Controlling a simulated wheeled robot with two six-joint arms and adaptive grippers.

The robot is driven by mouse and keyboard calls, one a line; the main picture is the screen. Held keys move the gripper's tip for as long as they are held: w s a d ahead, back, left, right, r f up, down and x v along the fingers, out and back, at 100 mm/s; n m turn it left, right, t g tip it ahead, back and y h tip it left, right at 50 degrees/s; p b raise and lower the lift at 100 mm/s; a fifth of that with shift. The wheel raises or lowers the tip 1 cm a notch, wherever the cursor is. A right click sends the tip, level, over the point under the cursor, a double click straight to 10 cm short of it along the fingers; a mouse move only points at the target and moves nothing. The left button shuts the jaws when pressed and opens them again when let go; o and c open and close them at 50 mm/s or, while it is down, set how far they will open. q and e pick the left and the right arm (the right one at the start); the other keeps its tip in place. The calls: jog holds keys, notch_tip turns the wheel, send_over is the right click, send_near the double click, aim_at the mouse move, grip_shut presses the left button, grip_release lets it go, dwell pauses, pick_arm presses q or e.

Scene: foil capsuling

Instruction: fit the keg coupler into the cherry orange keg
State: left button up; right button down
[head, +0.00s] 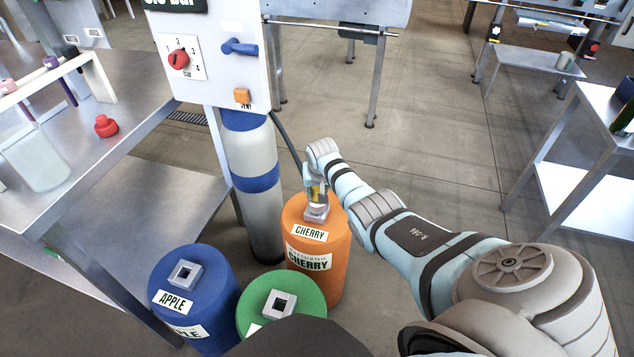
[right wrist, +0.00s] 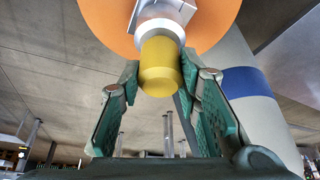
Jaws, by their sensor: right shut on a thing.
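The orange cherry keg (head: 318,244) stands upright on the floor near the middle of the head view. The coupler (head: 316,190), a yellow body with a grey metal lower part, is upright at the square metal neck on the keg's top. My right gripper (head: 318,188) is shut on it from above. In the right wrist view, the yellow coupler (right wrist: 160,72) is between the green fingers of the gripper (right wrist: 160,80), with its grey end against the orange keg top (right wrist: 105,20). How deep it sits is hidden. My left gripper is not in view.
A blue apple keg (head: 220,300) and a green keg (head: 308,295) stand close in front. A grey-and-blue cylinder (head: 252,150) under a white control panel (head: 215,75) stands just behind, with a dark hose (head: 290,145). A metal table (head: 110,165) is at left; floor at right is open.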

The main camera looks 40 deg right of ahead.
jog(key=shift+f, duration=0.35)
jog(key=c, duration=1.2)
grip_release()
jog(key=shift+o, duration=0.5)
jog(key=v, duration=1.2)
jog(key=shift+a, duration=0.1)
